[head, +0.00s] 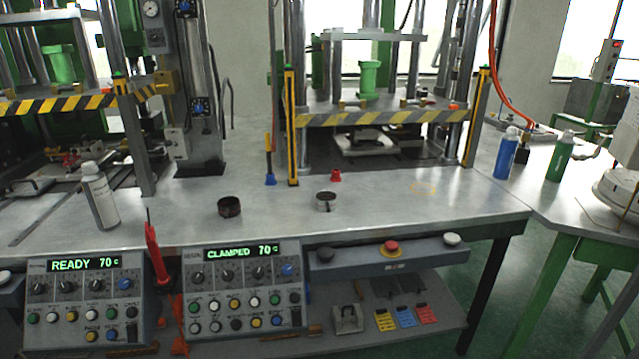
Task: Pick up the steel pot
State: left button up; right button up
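A small steel pot (326,202) stands upright on the front part of the metal worktop, in front of the right press. It is silvery with a dark inside, and a dark mark runs down its side. A second small pot (229,207), dark reddish brown, stands to its left with a clear gap between them. Neither of my grippers is in the head view, and nothing touches either pot.
A red nozzle (336,175) sits behind the steel pot. Control boxes (245,285) line the front edge. The worktop (440,215) right of the pot is clear.

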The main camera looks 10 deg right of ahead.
aim_at(327, 206)
jog(key=i, duration=0.95)
jog(key=z, duration=2.3)
jog(key=i, duration=0.6)
jog(key=u, duration=2.25)
